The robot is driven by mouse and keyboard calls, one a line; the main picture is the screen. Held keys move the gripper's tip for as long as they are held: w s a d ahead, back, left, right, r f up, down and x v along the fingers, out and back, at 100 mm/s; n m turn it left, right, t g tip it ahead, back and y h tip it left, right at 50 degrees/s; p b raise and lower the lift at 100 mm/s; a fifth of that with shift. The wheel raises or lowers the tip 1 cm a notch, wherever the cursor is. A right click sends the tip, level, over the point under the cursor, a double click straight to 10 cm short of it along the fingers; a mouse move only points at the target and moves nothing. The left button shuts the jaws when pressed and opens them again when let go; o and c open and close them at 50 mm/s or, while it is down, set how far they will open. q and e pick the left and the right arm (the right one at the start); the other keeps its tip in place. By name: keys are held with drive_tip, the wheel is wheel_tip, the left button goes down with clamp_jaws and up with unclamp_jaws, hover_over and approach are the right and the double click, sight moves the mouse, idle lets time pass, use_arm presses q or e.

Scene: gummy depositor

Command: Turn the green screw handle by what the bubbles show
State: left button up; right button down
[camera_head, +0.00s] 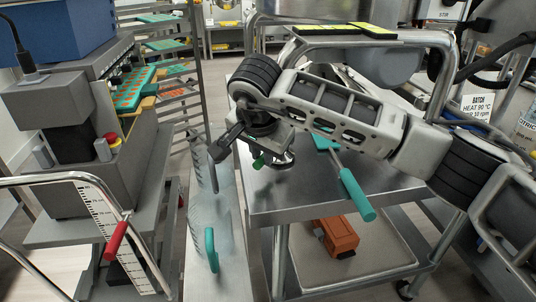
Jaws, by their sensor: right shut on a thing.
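My right gripper (243,148) reaches in from the right over the left edge of the steel cart, pointing down and left. It is shut, with a small green piece (258,161) showing right at its jaws. This looks like the green screw handle, mostly hidden by the gripper. A round metal part (280,160) shows just beside it. I cannot make out any bubbles. A teal upright handle (211,250) stands on the pale strip lower down, apart from the gripper. My left gripper is not in view.
A teal-handled scraper (357,195) lies on the steel cart (300,200), its handle over the front edge. An orange box (337,236) sits on the lower shelf. At left stands a grey machine (60,150) with a red handle (116,240) and scale. A tray rack (170,60) is behind.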

idle(0.3)
drive_tip(key=c, duration=1.3)
unclamp_jaws()
drive_tip(key=shift+c, duration=0.2)
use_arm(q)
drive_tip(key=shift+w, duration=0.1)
use_arm(e)
drive_tip(key=shift+r, duration=0.1)
drive_tip(key=shift+s+r, duration=0.1)
drive_tip(key=shift+r, duration=0.2)
use_arm(q)
drive_tip(key=shift+b, duration=0.35)
use_arm(e)
drive_tip(key=v, duration=1.5)
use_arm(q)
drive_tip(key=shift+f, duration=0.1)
use_arm(e)
drive_tip(key=shift+s, duration=0.1)
